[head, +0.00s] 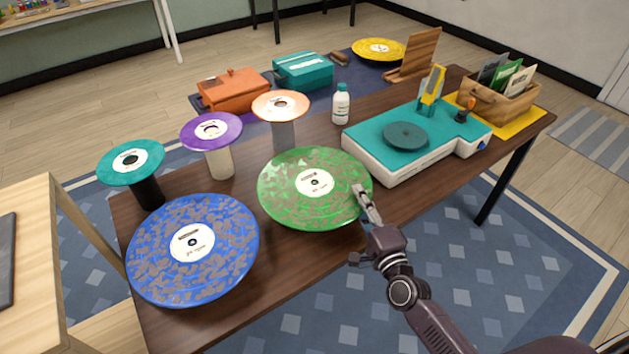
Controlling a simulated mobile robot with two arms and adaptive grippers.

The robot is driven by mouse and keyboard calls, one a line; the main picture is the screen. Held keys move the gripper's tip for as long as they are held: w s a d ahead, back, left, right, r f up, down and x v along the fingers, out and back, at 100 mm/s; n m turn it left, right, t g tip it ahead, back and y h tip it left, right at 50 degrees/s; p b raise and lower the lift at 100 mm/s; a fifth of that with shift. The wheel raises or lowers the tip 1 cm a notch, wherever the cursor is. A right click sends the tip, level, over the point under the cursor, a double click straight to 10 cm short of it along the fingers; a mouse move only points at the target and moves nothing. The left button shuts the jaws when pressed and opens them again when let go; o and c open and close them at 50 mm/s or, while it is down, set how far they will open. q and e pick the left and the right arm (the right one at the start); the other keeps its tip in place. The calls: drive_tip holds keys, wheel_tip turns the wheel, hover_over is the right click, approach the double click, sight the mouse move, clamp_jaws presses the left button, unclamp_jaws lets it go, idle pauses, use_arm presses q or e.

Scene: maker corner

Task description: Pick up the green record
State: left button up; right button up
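The green record (290,196), mottled with grey-brown and with a white label, is near the front middle of the dark wooden table. It looks roughly flat; what is under it is hidden. My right gripper (362,196) is at the record's right edge, its finger tips overlapping the rim in the picture. I cannot tell whether the fingers hold the rim or only lie beside or over it. My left gripper is not in view.
A blue record (225,262) is close on the left. Teal (115,170), purple (193,130) and orange (268,103) discs stand on posts behind. A teal turntable (365,147) is at the right, with a white bottle (340,107) nearby. The table's front edge runs below my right gripper.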

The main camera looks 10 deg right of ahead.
drive_tip(key=w, duration=0.2)
drive_tip(key=shift+w+a+r, duration=0.15)
drive_tip(key=shift+w+r, duration=0.05)
drive_tip(key=shift+w, duration=0.65)
clamp_jaws()
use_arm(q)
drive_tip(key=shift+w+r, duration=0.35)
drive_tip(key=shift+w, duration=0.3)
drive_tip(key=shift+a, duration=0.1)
